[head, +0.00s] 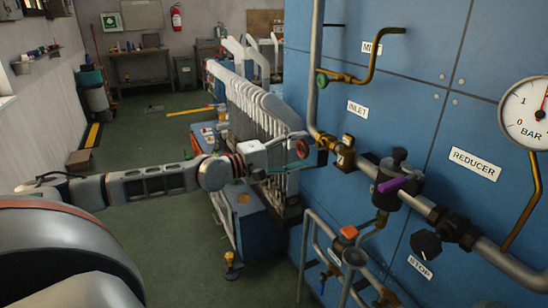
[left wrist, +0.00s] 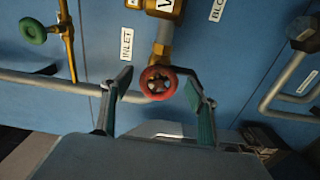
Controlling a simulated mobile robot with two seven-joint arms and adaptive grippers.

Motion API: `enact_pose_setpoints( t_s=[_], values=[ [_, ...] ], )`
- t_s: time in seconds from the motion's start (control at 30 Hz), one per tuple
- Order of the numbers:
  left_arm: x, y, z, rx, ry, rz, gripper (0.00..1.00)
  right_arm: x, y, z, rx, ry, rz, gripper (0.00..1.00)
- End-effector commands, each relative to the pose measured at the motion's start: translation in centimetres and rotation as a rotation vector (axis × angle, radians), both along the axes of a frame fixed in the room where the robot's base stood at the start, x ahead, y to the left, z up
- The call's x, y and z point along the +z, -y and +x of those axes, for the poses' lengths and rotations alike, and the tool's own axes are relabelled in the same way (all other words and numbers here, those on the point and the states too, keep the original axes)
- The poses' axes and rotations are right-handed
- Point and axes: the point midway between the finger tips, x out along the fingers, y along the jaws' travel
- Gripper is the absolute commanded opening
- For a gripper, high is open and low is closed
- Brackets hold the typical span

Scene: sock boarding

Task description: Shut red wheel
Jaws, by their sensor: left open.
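The red wheel (head: 302,148) sits on a brass valve on the pipe by the INLET label of the blue panel. In the left wrist view the red wheel (left wrist: 158,83) shows face-on, near the middle. My left gripper (head: 298,156) reaches in from the left at the wheel. It is open, with its teal-padded fingers (left wrist: 158,90) on either side of the wheel; a gap shows on both sides, and I cannot tell how deep the fingertips reach past the rim. My right gripper is not in view.
A green wheel (head: 322,80) is on a brass pipe above. To the right are a purple lever (head: 395,184), a black knob (head: 426,244) and a gauge (head: 530,112). An orange-red handle (head: 349,232) is below. A grey ribbed rack (head: 255,105) stands behind my left arm.

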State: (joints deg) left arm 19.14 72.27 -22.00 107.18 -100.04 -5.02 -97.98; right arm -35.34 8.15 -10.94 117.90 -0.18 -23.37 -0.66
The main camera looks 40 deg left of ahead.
Motion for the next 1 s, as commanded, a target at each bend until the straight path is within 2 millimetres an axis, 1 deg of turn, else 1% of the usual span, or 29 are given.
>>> enact_pose_setpoints(
  t_s=[0.1, 0.4, 1.0],
  values=[
    [-0.2, -0.5, -1.3, 0.000, -0.004, 0.005, 0.59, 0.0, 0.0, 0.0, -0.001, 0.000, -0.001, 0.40],
    [-0.2, -1.6, -3.7, 0.000, -0.004, 0.006, 0.59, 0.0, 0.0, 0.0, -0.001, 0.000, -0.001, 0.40],
    [-0.1, -2.6, -6.8, -0.005, -0.004, 0.004, 0.59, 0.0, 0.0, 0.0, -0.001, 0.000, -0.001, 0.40]
  ],
)
